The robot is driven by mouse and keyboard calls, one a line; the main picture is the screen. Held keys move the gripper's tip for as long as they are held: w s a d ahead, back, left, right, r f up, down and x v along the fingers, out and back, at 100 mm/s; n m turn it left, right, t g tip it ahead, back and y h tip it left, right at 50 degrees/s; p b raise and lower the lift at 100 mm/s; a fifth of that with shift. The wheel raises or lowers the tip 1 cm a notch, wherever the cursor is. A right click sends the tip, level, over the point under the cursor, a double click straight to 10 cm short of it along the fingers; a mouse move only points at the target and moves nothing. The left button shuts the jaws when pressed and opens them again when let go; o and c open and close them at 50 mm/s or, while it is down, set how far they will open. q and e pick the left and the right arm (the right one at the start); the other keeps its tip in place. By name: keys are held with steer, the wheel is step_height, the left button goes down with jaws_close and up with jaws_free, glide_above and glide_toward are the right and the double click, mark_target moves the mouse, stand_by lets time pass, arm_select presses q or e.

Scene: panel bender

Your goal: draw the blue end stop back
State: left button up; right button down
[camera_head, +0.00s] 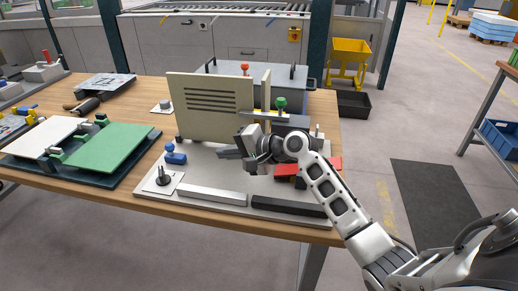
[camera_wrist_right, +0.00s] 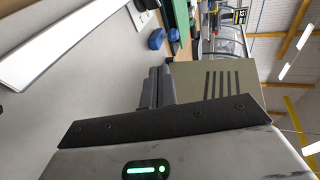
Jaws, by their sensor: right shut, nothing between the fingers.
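The blue end stop (camera_head: 176,157) stands on the grey base plate (camera_head: 205,175), near the lower left corner of the slotted beige panel. It is a small block with a rounded knob; it also shows in the right wrist view (camera_wrist_right: 157,39), beyond the fingertips. My right gripper (camera_head: 222,153) is shut and empty, its fingers pointing left toward the end stop with a clear gap between them. In the right wrist view its closed fingers (camera_wrist_right: 157,88) have nothing between them. My left gripper is not in view.
The upright beige panel (camera_head: 212,105) stands just behind the fingers. A light bar (camera_head: 212,196) and a dark bar (camera_head: 288,206) lie along the plate's front. A black peg on a white plate (camera_head: 163,180) stands in front of the end stop. Green panel (camera_head: 115,146) lies left.

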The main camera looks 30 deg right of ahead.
steer(key=v, duration=0.9)
